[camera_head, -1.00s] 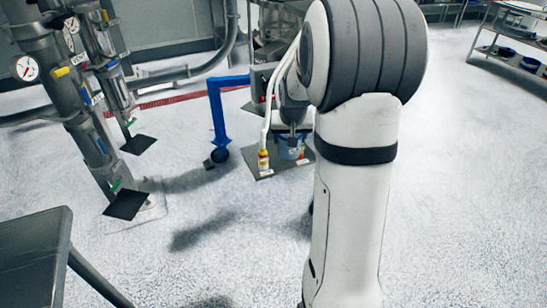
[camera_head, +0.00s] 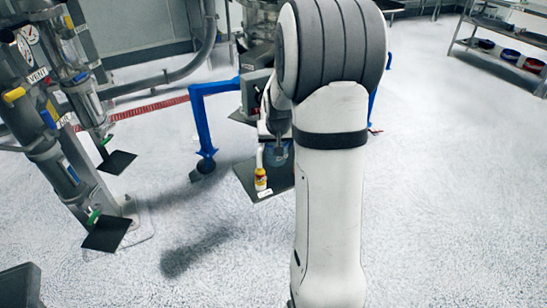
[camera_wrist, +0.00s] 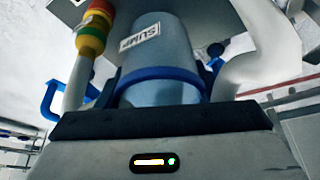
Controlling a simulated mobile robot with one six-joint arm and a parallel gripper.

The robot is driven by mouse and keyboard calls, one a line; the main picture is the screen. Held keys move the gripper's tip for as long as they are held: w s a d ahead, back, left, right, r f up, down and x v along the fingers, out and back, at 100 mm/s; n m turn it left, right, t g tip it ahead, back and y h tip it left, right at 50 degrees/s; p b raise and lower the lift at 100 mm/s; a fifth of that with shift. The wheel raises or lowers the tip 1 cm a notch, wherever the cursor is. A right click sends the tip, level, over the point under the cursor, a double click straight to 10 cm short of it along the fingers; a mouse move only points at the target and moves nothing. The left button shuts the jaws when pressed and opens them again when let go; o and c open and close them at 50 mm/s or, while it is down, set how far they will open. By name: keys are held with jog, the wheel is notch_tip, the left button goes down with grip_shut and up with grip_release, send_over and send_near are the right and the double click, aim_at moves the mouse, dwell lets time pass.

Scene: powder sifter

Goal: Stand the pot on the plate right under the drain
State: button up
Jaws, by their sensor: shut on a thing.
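The pot (camera_wrist: 158,60) is blue-grey, with a blue band and a white label that reads SUMP upside down in the wrist view. My gripper (camera_wrist: 160,120) is shut on it. In the head view the pot (camera_head: 279,153) shows small below my arm, partly hidden. It appears over or on the dark plate (camera_head: 280,181); I cannot tell whether they touch. A white pipe (camera_wrist: 78,82) with a red, yellow and green end is close beside the pot in the wrist view. The yellow and red end (camera_head: 261,180) shows left of the pot in the head view.
A thick white pipe (camera_wrist: 262,60) curves along the pot's right in the wrist view. A blue frame (camera_head: 200,120) stands left of the plate. Pipework with black plates (camera_head: 107,232) stands at the left. The floor to the right is clear up to a shelf (camera_head: 505,50).

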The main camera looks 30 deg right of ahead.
jog(key=shift+f+b, duration=0.3)
jog(key=shift+f, duration=1.75)
jog(key=shift+f, duration=0.1)
jog(key=o, duration=0.7)
